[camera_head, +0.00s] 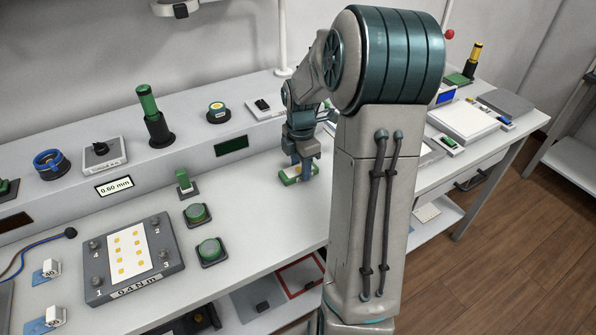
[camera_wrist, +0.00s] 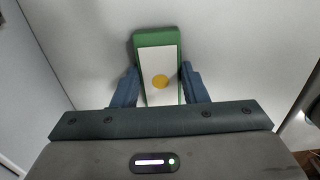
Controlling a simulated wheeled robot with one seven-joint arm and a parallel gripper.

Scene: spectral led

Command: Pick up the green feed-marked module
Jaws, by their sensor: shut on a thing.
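The green module (camera_wrist: 158,40) has a white top with a yellow dot, and it fills the space between my fingers in the wrist view. My gripper (camera_wrist: 160,88) is shut on it, with one blue-grey finger against each long side. In the head view my gripper (camera_head: 300,171) points down at the bench, and the green module (camera_head: 289,178) shows at its fingertips. It is at or just above the bench surface; I cannot tell whether it touches. The module's near end is hidden behind the gripper body in the wrist view. No feed marking is readable.
The white bench (camera_head: 262,222) is clear in front of the gripper. Two round green items (camera_head: 211,251) on dark bases and a small green upright piece (camera_head: 184,181) stand to the left. A grey fixture (camera_head: 133,258) with yellow dots lies further left. A raised shelf (camera_head: 233,143) runs behind.

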